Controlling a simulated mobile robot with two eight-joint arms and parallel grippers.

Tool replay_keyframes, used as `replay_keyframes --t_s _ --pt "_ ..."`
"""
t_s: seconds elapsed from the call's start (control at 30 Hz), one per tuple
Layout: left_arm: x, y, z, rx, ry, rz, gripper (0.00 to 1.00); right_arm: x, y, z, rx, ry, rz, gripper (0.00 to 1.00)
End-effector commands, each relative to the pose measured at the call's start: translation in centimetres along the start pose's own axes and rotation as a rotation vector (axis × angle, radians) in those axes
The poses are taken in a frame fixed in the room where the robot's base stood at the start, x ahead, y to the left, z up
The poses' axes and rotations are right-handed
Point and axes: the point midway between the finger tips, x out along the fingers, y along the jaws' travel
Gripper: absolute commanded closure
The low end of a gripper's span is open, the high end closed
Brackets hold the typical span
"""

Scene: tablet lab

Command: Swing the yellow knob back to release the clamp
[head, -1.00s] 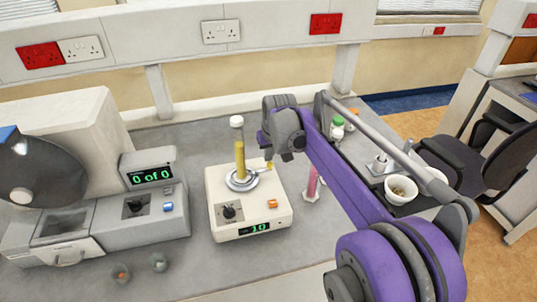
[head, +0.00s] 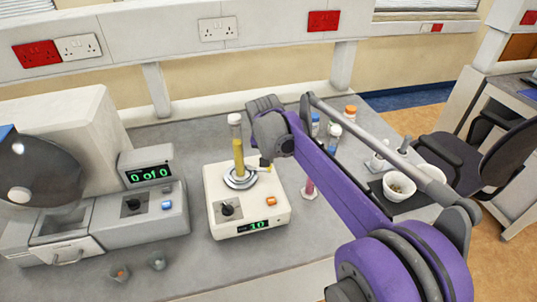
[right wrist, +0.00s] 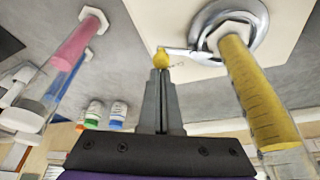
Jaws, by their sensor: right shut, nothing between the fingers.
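The yellow knob (right wrist: 161,58) sits at the end of a thin metal lever on the clamp ring (right wrist: 252,12) in the right wrist view. In the head view the knob (head: 265,162) is small, on the right side of the ring (head: 240,178). A measuring cylinder with yellow liquid (head: 238,150) stands upright in the clamp on a cream device (head: 222,222). My right gripper (right wrist: 160,73) is shut and empty, its fingertips right at the knob; I cannot tell whether they touch. In the head view the fingers are mostly hidden. My left gripper is out of view.
A pink cylinder (right wrist: 75,42) and a blue one (right wrist: 62,85) stand near my right gripper, with several capped bottles (right wrist: 95,112) beyond. A grey machine (head: 150,225) is left of the device. Bowls (head: 398,186) sit on a dark tray at the right.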

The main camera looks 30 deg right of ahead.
Motion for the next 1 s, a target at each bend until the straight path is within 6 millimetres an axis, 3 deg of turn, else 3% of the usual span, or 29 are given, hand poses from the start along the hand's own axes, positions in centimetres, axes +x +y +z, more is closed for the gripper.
replay_keyframes --t_s 0.57,1.0 --pt "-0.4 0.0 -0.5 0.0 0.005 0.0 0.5 -0.7 -0.1 1.8 0.41 0.0 0.152 1.0" --pt "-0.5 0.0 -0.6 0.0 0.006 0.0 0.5 -0.9 -0.2 2.3 0.411 -0.001 0.152 1.0"
